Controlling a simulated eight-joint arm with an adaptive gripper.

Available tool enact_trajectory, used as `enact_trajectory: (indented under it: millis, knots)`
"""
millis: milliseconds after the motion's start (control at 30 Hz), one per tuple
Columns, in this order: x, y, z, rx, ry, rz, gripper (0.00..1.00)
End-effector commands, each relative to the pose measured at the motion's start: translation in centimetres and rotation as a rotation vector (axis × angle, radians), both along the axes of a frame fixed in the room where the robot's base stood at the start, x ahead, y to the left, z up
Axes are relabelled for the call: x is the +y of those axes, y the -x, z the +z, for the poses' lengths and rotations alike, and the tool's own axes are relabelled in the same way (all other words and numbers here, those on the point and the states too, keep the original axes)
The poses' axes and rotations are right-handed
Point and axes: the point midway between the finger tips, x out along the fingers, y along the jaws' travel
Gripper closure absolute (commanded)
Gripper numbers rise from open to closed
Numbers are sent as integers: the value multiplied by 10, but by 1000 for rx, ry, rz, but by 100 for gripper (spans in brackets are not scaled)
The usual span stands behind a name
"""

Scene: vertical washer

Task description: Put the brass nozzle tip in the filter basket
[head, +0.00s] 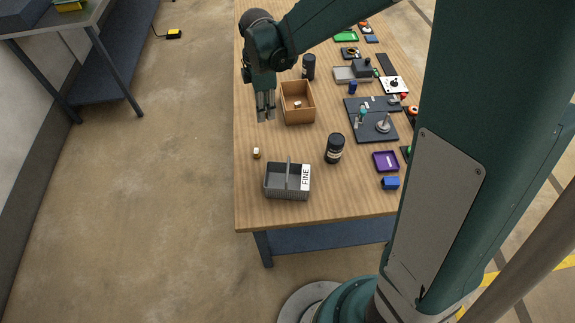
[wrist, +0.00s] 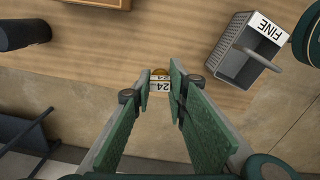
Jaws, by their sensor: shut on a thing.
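In the head view the held piece is too small to make out. The grey filter basket (head: 274,190), with a raised middle handle and a FINE label, stands at the table's near end, apart from the gripper. It also shows at upper right in the wrist view (wrist: 234,62).
A small brass-and-white piece (head: 256,153) stands on the table (head: 247,205) behind the basket. The open tan box (head: 312,117) holds a small pale piece. A black canister (head: 334,149) and purple tray (head: 386,170) stand to the right. The table edge is close on the left.

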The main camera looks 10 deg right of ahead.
Motion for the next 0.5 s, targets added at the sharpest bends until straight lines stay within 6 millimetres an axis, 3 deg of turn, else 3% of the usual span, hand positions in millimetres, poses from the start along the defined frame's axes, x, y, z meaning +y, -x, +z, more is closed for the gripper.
enact_trajectory:
  millis: [500]
  knots:
    - [-26,92,41,-4,-1,96,97]
